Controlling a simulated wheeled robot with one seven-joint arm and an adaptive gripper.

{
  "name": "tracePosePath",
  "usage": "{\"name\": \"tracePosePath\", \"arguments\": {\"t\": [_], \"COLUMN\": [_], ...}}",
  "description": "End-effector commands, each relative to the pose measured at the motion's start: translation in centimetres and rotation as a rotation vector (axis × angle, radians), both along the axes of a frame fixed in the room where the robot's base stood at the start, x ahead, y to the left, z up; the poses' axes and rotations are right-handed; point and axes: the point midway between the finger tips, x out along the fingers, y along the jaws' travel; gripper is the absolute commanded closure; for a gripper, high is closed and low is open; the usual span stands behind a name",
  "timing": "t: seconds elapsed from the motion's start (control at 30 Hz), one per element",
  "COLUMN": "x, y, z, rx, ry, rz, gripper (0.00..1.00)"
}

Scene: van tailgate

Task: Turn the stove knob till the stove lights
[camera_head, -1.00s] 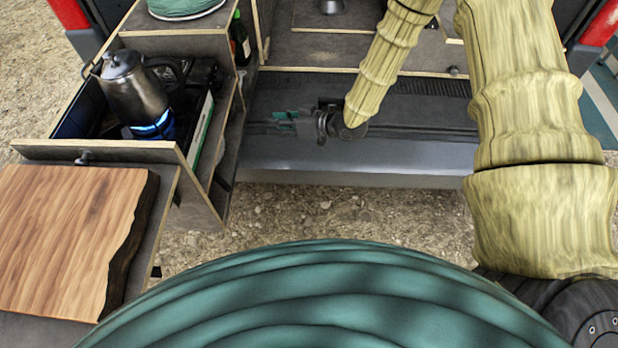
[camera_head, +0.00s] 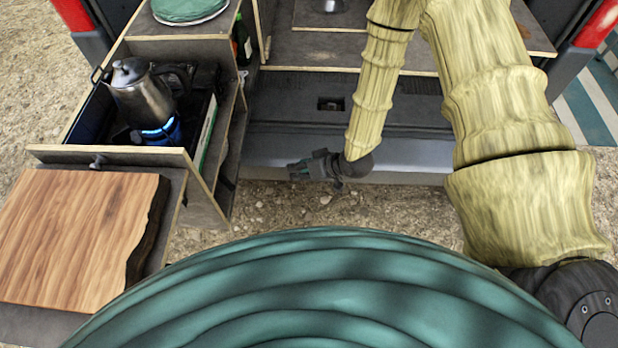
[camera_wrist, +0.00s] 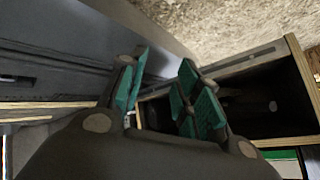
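The stove (camera_head: 196,107) sits inside the pulled-out drawer at the left of the head view, mostly hidden by the steel kettle and the drawer walls. The kettle (camera_head: 141,96) stands upright on it. A bright blue, flame-like ring (camera_head: 161,133) glows at the kettle's base. I cannot make out the stove knob in either view. My gripper (camera_head: 299,171) is right of the cabinet, apart from the stove, in front of the van's rear sill. In the wrist view my gripper (camera_wrist: 163,90) has its green-padded fingers apart with nothing between them.
The drawer's front panel (camera_head: 110,154) carries a small dark pull (camera_head: 98,161). A wooden board (camera_head: 75,235) lies in front of it. The cabinet's open shelf (camera_wrist: 265,98) shows right of my fingers. A bottle (camera_head: 241,42) stands behind. Gravel (camera_head: 300,205) lies below my gripper.

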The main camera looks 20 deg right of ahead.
Motion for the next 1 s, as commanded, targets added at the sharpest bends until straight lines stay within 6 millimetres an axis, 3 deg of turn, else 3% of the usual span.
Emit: {"name": "tracePosePath", "arguments": {"t": [0.2,0.4,0.73,0.8,1.0], "x": [-2.6,-3.8,-4.0,-4.0,-2.9], "y": [-0.8,-1.2,-1.3,-1.3,-1.1], "z": [-0.6,-1.0,-1.1,-1.1,-1.2], "rx": [-0.044,-0.065,-0.069,-0.069,-0.048], "ry": [0.066,0.098,0.103,0.103,0.084], "rz": [-0.031,-0.045,-0.050,-0.050,-0.052], "gripper": [0.67,0.67,0.67,0.56,0.56]}}
